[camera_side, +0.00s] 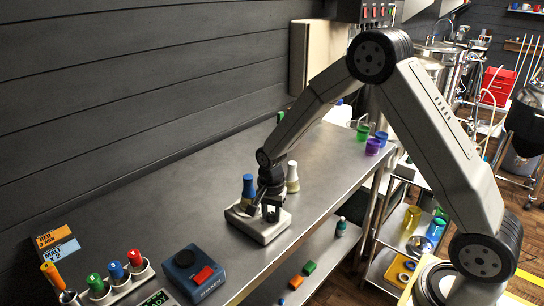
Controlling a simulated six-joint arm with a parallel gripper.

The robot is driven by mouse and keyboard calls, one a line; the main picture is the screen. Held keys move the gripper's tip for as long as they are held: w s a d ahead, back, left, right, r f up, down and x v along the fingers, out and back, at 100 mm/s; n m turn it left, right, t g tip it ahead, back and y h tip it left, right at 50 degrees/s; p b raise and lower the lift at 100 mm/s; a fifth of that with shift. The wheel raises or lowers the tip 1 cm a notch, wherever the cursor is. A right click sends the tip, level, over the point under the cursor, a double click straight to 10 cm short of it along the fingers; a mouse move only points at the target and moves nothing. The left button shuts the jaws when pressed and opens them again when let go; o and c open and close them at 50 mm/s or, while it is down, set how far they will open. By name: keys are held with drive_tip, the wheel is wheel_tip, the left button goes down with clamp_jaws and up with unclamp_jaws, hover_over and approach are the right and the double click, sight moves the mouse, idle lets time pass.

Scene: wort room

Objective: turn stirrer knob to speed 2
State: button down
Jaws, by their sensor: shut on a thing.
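A low white unit (252,232), which I take for the stirrer, sits on the steel bench near its front edge. My gripper (265,211) points down at its top and is shut on a small dark part there, which I take for the stirrer knob. The fingers hide most of that part, and I cannot read a speed mark. A blue-topped bottle (248,186) stands upright just left of my gripper. A pale bottle (292,177) stands upright behind it to the right.
A dark blue box (184,282) with a black top and red switch stands at front left. A white rack (128,285) holds several coloured-capped items. Green and purple cups (372,146) are at the far end. The bench's middle is clear.

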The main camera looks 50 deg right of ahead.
sight(272, 214)
drive_tip(key=shift+c, duration=1.9)
unclamp_jaws()
drive_tip(key=shift+r, duration=0.1)
drive_tip(key=shift+r, duration=3.85)
drive_tip(key=shift+s, duration=0.1)
drive_tip(key=s+a+n+t, duration=0.2)
drive_tip(key=s+n, duration=1.1)
drive_tip(key=s, duration=0.3)
drive_tip(key=shift+a+r+n+t, duration=0.15)
drive_tip(key=shift+r+n+t, duration=0.05)
drive_tip(key=shift+n+t, duration=0.1)
